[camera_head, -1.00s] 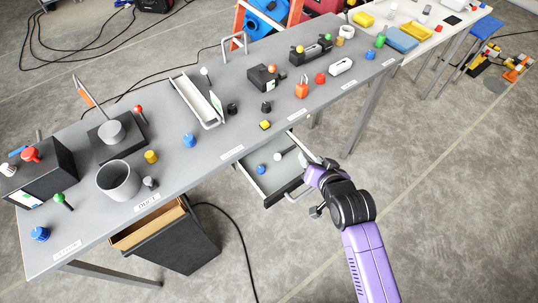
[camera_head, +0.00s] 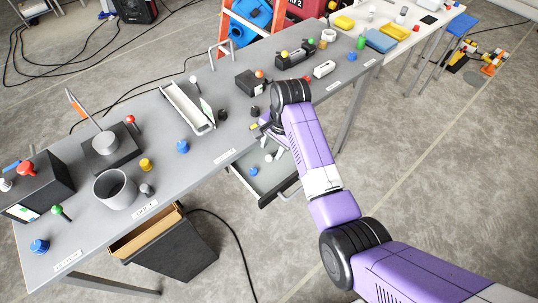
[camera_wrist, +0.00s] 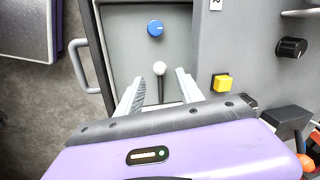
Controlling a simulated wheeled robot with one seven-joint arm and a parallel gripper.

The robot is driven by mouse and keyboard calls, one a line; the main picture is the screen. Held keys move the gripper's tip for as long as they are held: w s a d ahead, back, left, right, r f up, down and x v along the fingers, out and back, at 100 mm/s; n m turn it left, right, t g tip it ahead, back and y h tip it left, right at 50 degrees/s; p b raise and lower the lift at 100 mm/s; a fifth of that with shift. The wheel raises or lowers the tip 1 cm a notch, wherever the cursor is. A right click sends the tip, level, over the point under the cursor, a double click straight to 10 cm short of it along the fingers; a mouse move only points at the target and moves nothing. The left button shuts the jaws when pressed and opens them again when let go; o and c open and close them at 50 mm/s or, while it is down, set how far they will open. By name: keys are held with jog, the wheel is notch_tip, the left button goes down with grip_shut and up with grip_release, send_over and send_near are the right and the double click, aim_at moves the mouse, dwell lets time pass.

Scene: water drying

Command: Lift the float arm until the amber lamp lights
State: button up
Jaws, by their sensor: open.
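My gripper (camera_head: 268,132) is over the open drawer at the table's front edge, partly hidden by my arm. In the wrist view my gripper (camera_wrist: 160,88) is open and empty. Its fingers are either side of a white ball (camera_wrist: 160,68) on a dark stalk in the drawer; I cannot tell whether they touch it. I cannot tell for sure which part is the float arm; an orange-tipped lever (camera_head: 77,103) stands on a dark box at the left. I cannot make out a lit amber lamp; an orange ball (camera_head: 260,73) tops a black box.
The drawer (camera_wrist: 105,45) also holds a blue knob (camera_wrist: 155,28). A yellow button (camera_wrist: 222,83) and a black knob (camera_wrist: 291,47) are on the tabletop to the right. A white trough (camera_head: 185,105) and a grey cup (camera_head: 115,188) stand on the table. A dark bin (camera_head: 170,258) is below.

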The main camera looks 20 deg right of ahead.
aim_at(270, 156)
jog(key=shift+w+a+f, duration=0.1)
jog(key=shift+w+f, duration=0.05)
jog(key=shift+f, duration=0.75)
jog(key=shift+w+a+f, duration=0.1)
jog(key=shift+w+f, duration=0.05)
jog(key=shift+f, duration=0.8)
jog(key=shift+w+f, duration=0.15)
jog(key=shift+f, duration=0.75)
jog(key=shift+c, duration=0.2)
grip_shut()
